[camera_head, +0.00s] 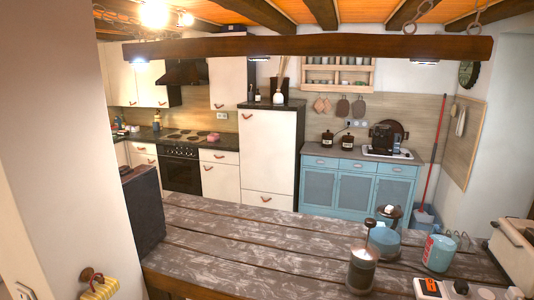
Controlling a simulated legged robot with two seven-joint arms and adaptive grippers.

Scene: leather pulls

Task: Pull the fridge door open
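The likely fridge (268,150) is a white-fronted unit with a dark right side and dark top, standing against the far wall near the picture's middle. Its large upper door looks closed. A small reddish-brown leather pull (247,116) sits near that door's upper left. Another brown pull (265,199) is on the lower front, whose bottom is hidden behind the wooden table. I cannot tell for certain that this unit is a fridge rather than a cupboard. Neither of my grippers is in view.
A long dark plank table (250,240) lies between me and the unit. A wooden beam (310,47) hangs overhead. A blue cabinet (345,188) is farther right.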

